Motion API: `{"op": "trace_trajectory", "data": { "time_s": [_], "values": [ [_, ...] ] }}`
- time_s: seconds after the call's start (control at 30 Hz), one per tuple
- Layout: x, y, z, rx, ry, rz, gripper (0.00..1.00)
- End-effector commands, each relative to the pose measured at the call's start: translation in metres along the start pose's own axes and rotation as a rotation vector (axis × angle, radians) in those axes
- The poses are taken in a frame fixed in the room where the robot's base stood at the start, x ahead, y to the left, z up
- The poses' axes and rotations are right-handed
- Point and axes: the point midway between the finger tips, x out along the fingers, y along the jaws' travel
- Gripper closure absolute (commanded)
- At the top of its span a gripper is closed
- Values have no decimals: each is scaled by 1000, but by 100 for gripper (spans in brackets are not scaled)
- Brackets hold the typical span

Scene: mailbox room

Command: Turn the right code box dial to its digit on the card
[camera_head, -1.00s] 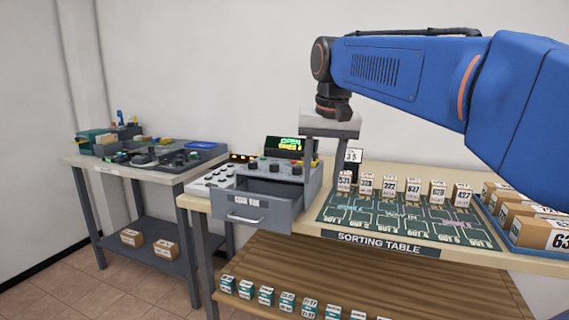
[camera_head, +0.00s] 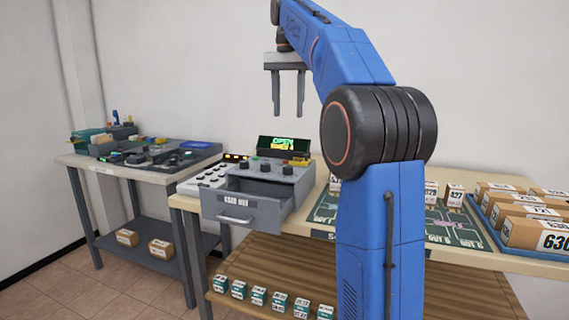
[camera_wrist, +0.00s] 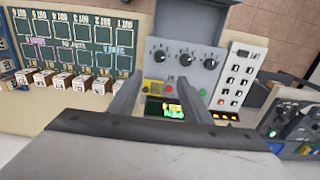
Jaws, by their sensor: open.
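The grey code box (camera_head: 268,172) stands on the left end of the sorting table, its drawer (camera_head: 249,206) pulled open. Its display (camera_head: 283,145) is lit and reads OPEN on its top line. Three dark dials sit on its face; the right dial (camera_head: 287,170) shows leftmost in the wrist view (camera_wrist: 159,57), which looks upside down. I cannot read its setting. My gripper (camera_head: 288,112) is open and empty, pointing down, raised above the code box and touching nothing. In the wrist view its fingers (camera_wrist: 163,82) spread over the display side of the box. The card is not visible now.
A white keypad panel (camera_head: 208,176) lies left of the code box. The green sorting mat (camera_head: 440,222) with small boxes is to the right, partly behind my arm. A blue tray (camera_head: 487,216) of parcels stands at far right. A second bench (camera_head: 85,162) is at left.

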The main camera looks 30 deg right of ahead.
Motion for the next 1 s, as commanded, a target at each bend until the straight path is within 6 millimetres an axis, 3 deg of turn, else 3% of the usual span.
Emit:
{"op": "trace_trajectory", "data": {
  "time_s": [1.0],
  "values": [
    [156, 1, 1, -1, -6, 4, 55]
  ]
}}
